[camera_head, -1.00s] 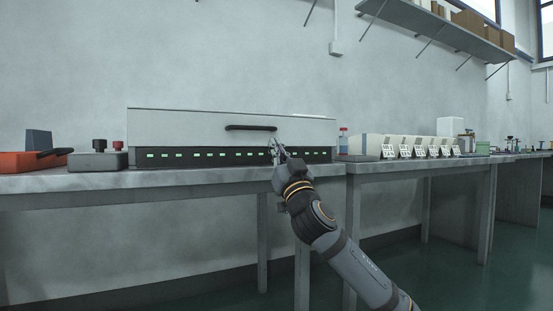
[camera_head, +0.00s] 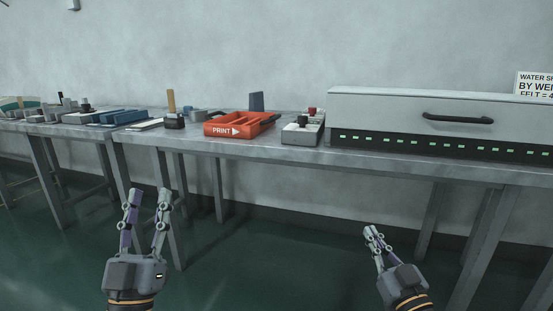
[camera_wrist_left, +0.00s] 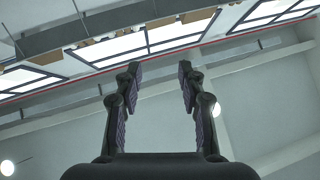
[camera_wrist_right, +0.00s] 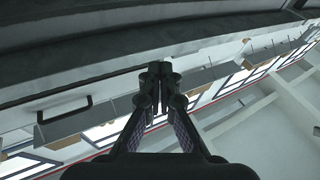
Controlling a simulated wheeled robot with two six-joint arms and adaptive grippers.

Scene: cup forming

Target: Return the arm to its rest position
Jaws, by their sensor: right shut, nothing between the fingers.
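My left gripper (camera_head: 148,196) points up at the lower left of the head view, in front of the table. Its fingers stand apart with nothing between them, as the left wrist view (camera_wrist_left: 158,75) also shows. My right gripper (camera_head: 371,232) is at the lower right of the head view, below the table's front edge and clear of it. Its fingertips meet and it is empty, as the right wrist view (camera_wrist_right: 160,70) also shows.
A long grey table (camera_head: 300,158) runs along the wall. It bears an orange tray marked PRINT (camera_head: 222,130), a grey box with knobs (camera_head: 302,135) and a long white unit with a black handle (camera_head: 400,105). The green floor in front is clear.

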